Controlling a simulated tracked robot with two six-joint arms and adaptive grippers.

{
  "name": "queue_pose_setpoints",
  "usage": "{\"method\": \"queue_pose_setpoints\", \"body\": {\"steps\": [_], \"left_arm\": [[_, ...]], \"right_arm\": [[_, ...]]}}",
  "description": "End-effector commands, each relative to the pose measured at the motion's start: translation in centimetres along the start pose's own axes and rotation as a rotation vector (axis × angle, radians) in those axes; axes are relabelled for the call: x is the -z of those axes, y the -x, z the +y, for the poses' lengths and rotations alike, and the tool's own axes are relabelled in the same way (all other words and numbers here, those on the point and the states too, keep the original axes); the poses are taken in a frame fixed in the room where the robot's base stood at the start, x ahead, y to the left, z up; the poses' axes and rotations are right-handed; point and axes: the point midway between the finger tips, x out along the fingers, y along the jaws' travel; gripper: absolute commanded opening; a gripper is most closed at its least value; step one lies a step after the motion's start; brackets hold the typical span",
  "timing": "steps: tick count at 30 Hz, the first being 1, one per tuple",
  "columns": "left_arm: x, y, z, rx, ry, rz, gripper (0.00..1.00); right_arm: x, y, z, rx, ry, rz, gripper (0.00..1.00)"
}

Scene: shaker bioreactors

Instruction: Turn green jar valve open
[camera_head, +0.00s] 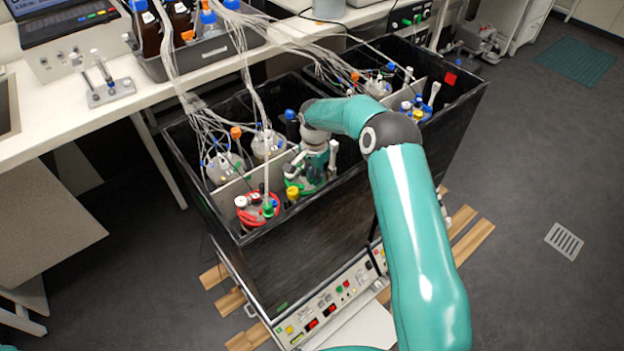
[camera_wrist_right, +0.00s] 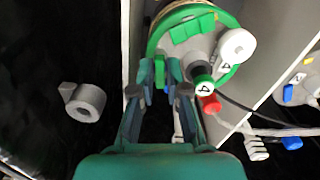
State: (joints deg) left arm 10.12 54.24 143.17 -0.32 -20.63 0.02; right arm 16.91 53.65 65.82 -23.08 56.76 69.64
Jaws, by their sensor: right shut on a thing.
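The green jar (camera_head: 308,183), with a green rim, stands in the black box of the shaker. In the right wrist view the green jar (camera_wrist_right: 160,38) is at the top, carrying a green block, a white cap, a dark cap with a white marked end and a red cap. My right gripper (camera_head: 318,152) reaches down over the jar in the head view and partly covers it. In the wrist view my right gripper (camera_wrist_right: 165,82) is shut at the jar's near rim on the green jar valve, which its fingers mostly hide. My left gripper is not in view.
A jar with a red rim (camera_head: 258,207) stands close by at the front left. Clear jars (camera_head: 224,168) with many tubes stand behind a grey divider (camera_head: 234,192). The black box walls (camera_head: 300,235) surround the jars. A grey cylindrical fitting (camera_wrist_right: 86,102) shows left of the gripper.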

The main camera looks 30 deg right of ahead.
Motion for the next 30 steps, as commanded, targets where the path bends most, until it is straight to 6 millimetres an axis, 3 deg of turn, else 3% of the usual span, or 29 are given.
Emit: {"method": "queue_pose_setpoints", "body": {"steps": [12,30], "left_arm": [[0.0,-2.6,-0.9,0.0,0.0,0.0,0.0],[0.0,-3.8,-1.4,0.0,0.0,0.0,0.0]], "right_arm": [[0.1,-0.1,-0.1,0.003,0.38,0.003,0.0],[0.0,0.1,-0.2,0.003,0.951,0.004,0.0]]}}
